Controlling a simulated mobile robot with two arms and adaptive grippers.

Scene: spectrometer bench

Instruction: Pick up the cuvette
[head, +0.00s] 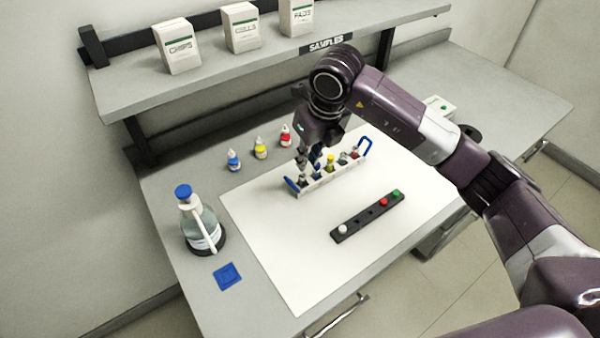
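My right gripper (308,163) points down over the left part of a white rack (325,182) with blue end handles. The rack holds several small cuvettes with coloured tops or contents, among them a yellow one (330,160). The fingertips are at a dark cuvette near the rack's left end. The fingers are small here, and I cannot tell whether they are closed on it. My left gripper is not in view.
A black strip (362,222) with white, red and green buttons lies in front of the rack. A shelf (250,62) with boxes overhangs the back.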

